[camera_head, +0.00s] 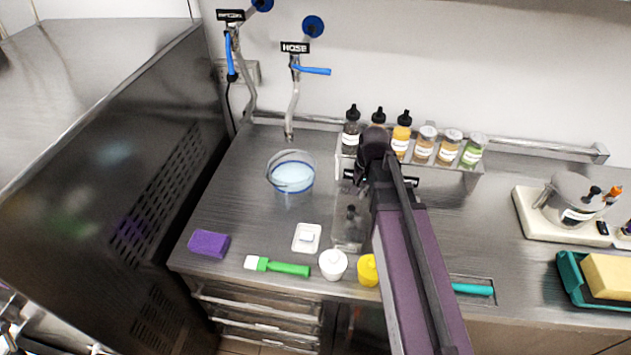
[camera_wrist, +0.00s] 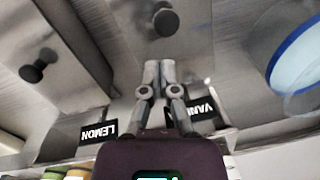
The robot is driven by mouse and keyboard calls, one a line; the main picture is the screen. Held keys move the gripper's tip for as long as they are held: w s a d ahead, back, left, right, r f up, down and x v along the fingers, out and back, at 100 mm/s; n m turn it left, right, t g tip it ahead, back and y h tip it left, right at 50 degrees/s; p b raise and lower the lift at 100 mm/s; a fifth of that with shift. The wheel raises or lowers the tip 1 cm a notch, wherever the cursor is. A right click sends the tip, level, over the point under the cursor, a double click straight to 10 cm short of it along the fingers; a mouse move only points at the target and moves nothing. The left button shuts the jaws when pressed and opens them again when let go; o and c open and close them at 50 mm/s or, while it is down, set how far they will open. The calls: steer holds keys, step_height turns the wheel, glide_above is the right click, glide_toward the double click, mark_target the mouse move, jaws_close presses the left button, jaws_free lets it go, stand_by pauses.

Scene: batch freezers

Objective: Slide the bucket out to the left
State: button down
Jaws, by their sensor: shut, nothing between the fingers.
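The bucket (camera_head: 290,186) stands on the steel counter below the hose tap. In the wrist view the two fingertips (camera_wrist: 159,70) are together, with nothing held. They sit over steel lids with black knobs, apart from the bucket.
A hose tap (camera_head: 292,100) hangs above the bucket. Bottles and jars stand on a shelf (camera_head: 465,178). A purple sponge (camera_head: 208,244), a green-handled brush (camera_head: 288,268), a white tub (camera_head: 333,264) and a yellow bottle (camera_head: 368,270) line the front. Counter left of the bucket is clear up to the dark freezer side.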

steer(key=w+a+m+y, duration=0.2)
steer(key=w+a+m, duration=0.7)
steer(key=w, duration=0.5)
steer(key=shift+w+r+g, duration=0.25)
steer(key=shift+g, duration=0.15)
steer(key=shift+f+b, duration=0.2)
steer(key=shift+b, duration=0.1)
steer(key=b+x, duration=0.9)
steer(key=shift+a+f, duration=0.1)
steer(key=shift+f, duration=0.2)
steer(key=shift+s, duration=0.1)
